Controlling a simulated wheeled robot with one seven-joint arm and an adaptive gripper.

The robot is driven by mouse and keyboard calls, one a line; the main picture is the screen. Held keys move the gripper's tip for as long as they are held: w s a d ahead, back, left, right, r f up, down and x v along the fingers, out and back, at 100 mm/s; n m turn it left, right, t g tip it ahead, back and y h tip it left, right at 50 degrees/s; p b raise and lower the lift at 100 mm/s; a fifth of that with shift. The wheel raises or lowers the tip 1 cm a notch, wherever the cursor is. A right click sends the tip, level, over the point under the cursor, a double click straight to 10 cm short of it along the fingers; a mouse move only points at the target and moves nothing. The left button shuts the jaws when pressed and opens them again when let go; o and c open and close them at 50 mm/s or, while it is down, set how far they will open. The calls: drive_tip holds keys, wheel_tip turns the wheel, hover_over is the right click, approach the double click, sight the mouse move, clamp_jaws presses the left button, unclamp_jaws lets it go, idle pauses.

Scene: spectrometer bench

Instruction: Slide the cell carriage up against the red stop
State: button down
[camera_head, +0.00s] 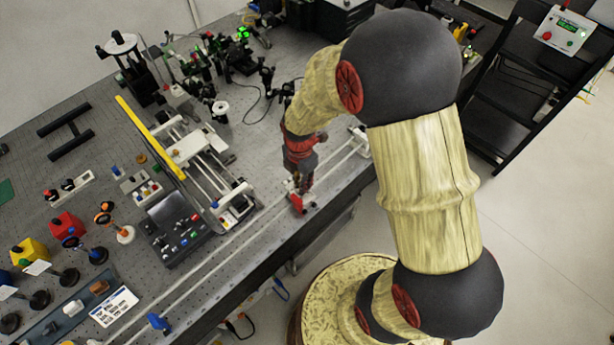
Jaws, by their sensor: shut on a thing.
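My gripper (301,184) points down over the long pale double rail near the front edge of the bench. It is shut, with its fingertips low at the rail. The cell carriage is mostly hidden by the gripper, and I cannot make out its outline. A small red block (297,203), which looks like the red stop, sits on the rail just below and left of the fingertips. From this view I cannot tell whether the carriage and the red block touch.
A blue block (158,322) sits at the lower left of the rail. A white end piece (362,141) closes its upper right end. A dark control box (180,228) and a slide frame with a yellow bar (150,138) stand left of the rail. Optics crowd the back.

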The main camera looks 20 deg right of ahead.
drive_tip(key=c, duration=1.7)
unclamp_jaws()
drive_tip(key=shift+o, duration=0.2)
wheel_tip(320, 180, up, 12)
